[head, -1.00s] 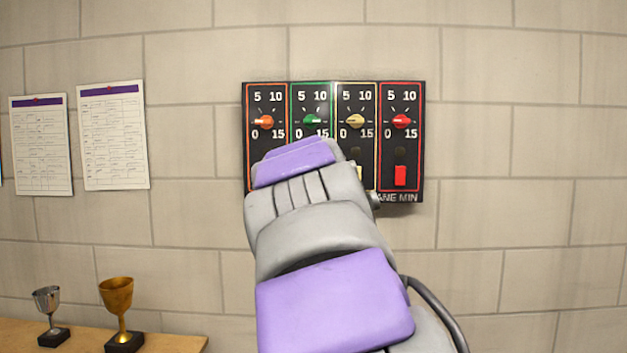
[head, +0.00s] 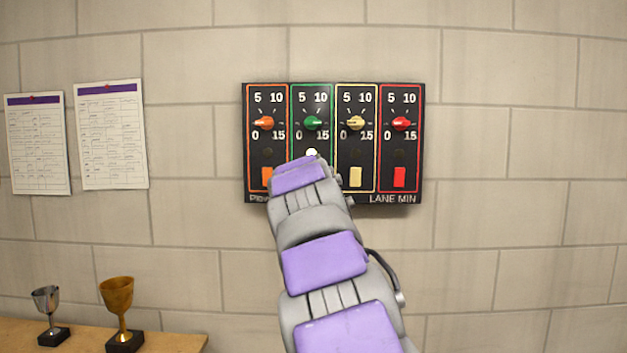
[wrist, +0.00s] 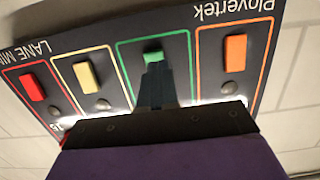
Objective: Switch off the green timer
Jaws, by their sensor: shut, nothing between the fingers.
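The green timer (head: 311,123) is the second column from the left on a dark wall panel. Its green knob sits between the 0–15 markings, and its small lamp (head: 312,153) shows bright white. My arm hides its switch in the head view. In the wrist view, which is upside down, the green switch (wrist: 153,57) shows just beyond my fingertips. My gripper (wrist: 154,68) is shut and empty, its tips at or very near that switch; I cannot tell whether they touch.
Beside it are the orange timer (head: 263,123), the yellow timer (head: 356,123) and the red timer (head: 401,124), with dark lamps. Their switches are close on both sides of my fingers. A shelf (head: 180,343) with a silver trophy (head: 46,308) and a gold trophy (head: 118,312) stands lower left.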

